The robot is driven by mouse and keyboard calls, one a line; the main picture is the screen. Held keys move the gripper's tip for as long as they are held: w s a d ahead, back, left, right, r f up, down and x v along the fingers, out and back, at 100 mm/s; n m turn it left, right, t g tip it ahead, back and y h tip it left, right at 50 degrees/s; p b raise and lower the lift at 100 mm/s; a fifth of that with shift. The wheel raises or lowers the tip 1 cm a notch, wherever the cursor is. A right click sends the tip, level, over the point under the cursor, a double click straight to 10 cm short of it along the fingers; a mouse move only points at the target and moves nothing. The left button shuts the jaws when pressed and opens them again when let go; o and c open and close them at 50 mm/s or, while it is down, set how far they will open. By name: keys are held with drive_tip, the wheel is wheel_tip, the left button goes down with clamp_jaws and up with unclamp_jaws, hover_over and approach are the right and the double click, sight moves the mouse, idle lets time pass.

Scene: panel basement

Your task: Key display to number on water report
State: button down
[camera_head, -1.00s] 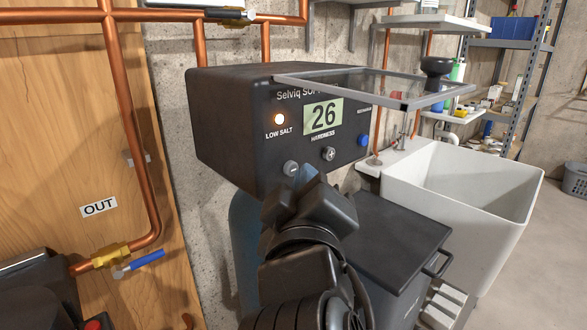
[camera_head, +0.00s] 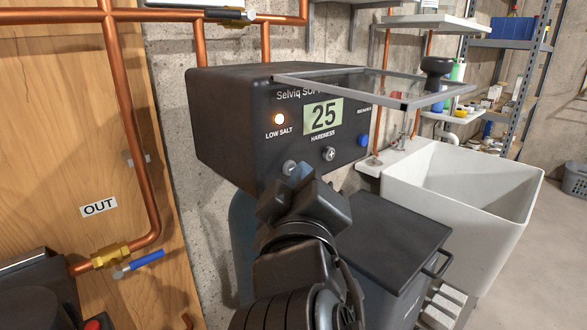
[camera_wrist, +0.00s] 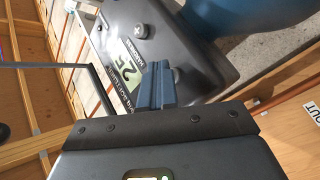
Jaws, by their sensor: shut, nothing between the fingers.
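A blue button (camera_head: 363,140) is at the right of the panel. My gripper is just in front of the lower left of the panel, by the left grey button. In the wrist view the fingers (camera_wrist: 157,84) are shut and empty, close to the panel; whether they touch it is unclear. The plus button (camera_wrist: 142,31) is clear of them. I see no water report.
A glass lid in a grey frame (camera_head: 445,94) sticks out above the panel, to the right. A dark lidded bin (camera_head: 390,240) stands below, with a white sink (camera_head: 450,210) to the right. Copper pipes (camera_head: 140,150) run at the left.

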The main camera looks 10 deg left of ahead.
drive_tip(key=shift+s+d, duration=0.5)
drive_tip(key=shift+d, duration=0.1)
drive_tip(key=s+d+p, duration=0.1)
drive_tip(key=d, duration=0.1)
drive_tip(key=s+d, duration=0.2)
drive_tip(key=shift+p, duration=0.4)
idle(0.5)
